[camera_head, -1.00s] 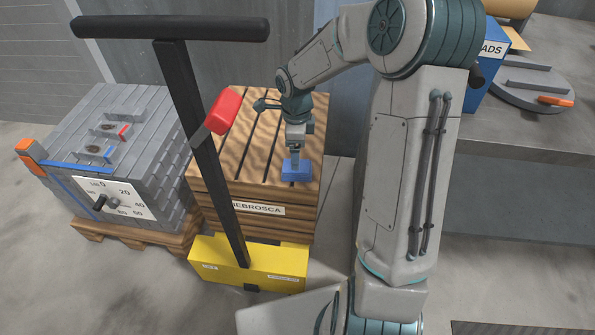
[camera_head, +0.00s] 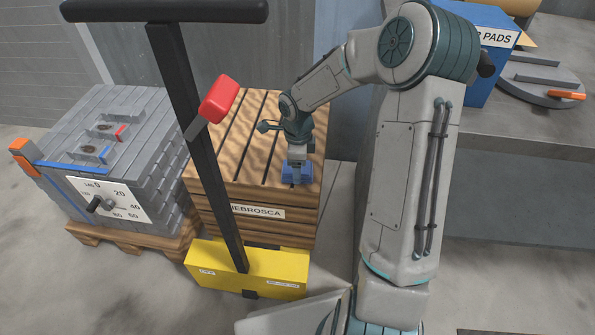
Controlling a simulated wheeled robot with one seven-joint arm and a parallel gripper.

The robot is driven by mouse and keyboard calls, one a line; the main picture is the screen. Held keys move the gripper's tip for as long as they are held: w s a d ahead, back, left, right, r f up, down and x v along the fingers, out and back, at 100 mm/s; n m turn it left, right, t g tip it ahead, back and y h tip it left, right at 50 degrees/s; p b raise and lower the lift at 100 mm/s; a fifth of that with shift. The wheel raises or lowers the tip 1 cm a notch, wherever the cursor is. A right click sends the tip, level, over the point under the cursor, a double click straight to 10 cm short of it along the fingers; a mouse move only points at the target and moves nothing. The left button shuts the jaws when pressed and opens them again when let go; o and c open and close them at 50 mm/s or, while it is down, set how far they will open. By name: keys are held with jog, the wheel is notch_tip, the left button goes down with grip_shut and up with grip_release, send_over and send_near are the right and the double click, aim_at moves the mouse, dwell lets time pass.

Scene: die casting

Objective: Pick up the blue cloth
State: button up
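The blue cloth (camera_head: 291,176) is a small blue piece on the slatted top of the wooden crate (camera_head: 245,135), near the crate's front right corner. My gripper (camera_head: 297,172) points straight down over the cloth, and its tips reach down to it. The gripper covers part of the cloth. The fingers are too small and hidden to tell whether they are open or shut on it.
A pallet jack's black handle with a red grip (camera_head: 219,98) rises in front of the crate from its yellow base (camera_head: 250,268). A grey die block (camera_head: 100,140) on a pallet stands left. A grey bench (camera_head: 520,130) with a blue box (camera_head: 468,70) stands right.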

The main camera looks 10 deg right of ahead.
jog(key=c, duration=0.5)
jog(key=shift+r, duration=0.1)
jog(key=shift+c, duration=0.2)
jog(key=shift+r+p, duration=0.4)
jog(key=shift+r, duration=0.2)
notch_tip(320, 180, up, 3)
jog(key=shift+f+p, duration=0.1)
jog(key=shift+p, duration=0.65)
jog(key=s+d+r+p, duration=0.4)
jog(key=s+r, duration=0.3)
jog(key=s, duration=0.4)
jog(key=shift+o, duration=0.5)
jog(key=shift+d, duration=0.1)
